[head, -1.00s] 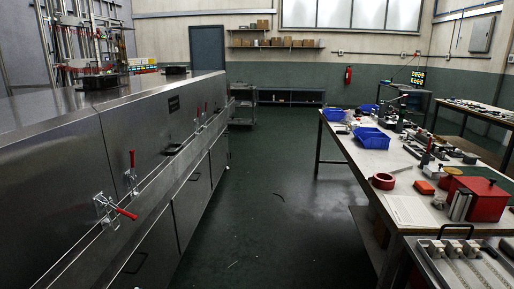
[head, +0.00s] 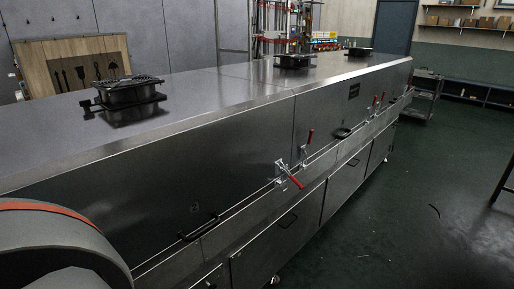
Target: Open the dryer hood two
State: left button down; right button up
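The dryer (head: 235,135) is a long steel cabinet running from the near left to the far right. Its near hood panel (head: 150,190) has a black bar handle (head: 198,229) and looks closed. Past a vertical seam, a farther hood panel (head: 322,112) has a black handle (head: 343,133) and also looks closed. Near the seam, one toggle clamp (head: 288,175) has its red handle slanting down and outward; another (head: 306,146) has its red handle upright. Farther red-handled clamps (head: 374,105) show beyond. I cannot tell which hood is number two. Neither gripper is in view.
Black vent units (head: 127,97) stand on the dryer's top. Lower doors (head: 275,235) with handles line the front below the hoods. A grey rounded link of mine fills the lower left corner. The dark green floor (head: 410,230) at right is mostly clear. A cart (head: 424,95) stands beyond.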

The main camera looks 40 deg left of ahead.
aim_at(149, 176)
jog(key=u, duration=1.75)
